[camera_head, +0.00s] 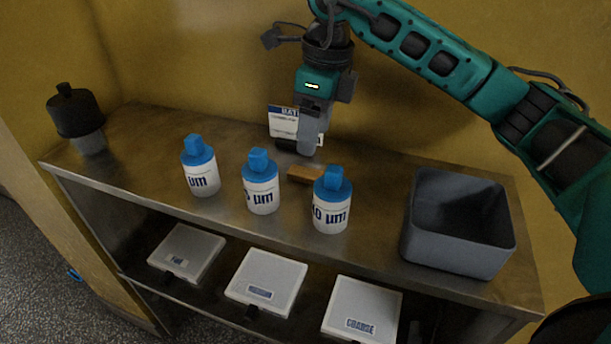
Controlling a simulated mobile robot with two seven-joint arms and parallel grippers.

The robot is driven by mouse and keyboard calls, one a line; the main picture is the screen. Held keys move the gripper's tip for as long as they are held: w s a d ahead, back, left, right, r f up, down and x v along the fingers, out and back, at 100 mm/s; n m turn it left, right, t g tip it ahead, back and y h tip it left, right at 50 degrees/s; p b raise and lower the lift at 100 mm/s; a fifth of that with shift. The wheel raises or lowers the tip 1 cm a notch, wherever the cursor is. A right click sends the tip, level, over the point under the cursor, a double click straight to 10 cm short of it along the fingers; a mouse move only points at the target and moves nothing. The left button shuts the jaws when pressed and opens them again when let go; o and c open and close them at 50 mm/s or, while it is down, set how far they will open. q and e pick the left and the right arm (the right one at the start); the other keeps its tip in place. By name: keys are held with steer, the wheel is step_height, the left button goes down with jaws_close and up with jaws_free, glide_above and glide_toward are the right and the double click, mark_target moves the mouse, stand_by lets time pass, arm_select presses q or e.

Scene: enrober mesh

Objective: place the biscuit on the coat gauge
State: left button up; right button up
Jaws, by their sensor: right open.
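A small brown block (304,174), which looks like the biscuit, lies on the metal top behind the middle and right bottles, partly hidden by the right one. My right gripper (298,150) reaches down from above just behind the block, with its jaws open. It stands in front of a white card with a blue header (283,122) and covers part of it. I cannot tell for certain which thing is the coat gauge; a black knobbed device on a grey base (76,112) stands at the far left of the top. My left gripper is not in view.
Blue-capped bottles stand along the front: left (201,168), middle (261,184) and right (331,202). A dark grey open bin (460,252) sits at the right end. The shelf below holds pale boxes labelled FINE (187,250), MEDIUM (266,278) and COARSE (362,306).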

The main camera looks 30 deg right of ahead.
mark_target(306, 171)
steer(key=shift+w+a+f, duration=0.1)
steer(key=shift+a+f, duration=0.1)
steer(key=shift+f, duration=1)
steer(key=shift+a+f, duration=0.2)
steer(key=shift+f, duration=0.95)
steer(key=shift+w+a+f, duration=0.1)
steer(key=shift+a+f, duration=0.1)
steer(key=shift+f, duration=1)
steer(key=shift+c, duration=0.3)
steer(key=c, duration=0.8)
steer(key=shift+r, duration=0.15)
steer(key=shift+c, duration=0.2)
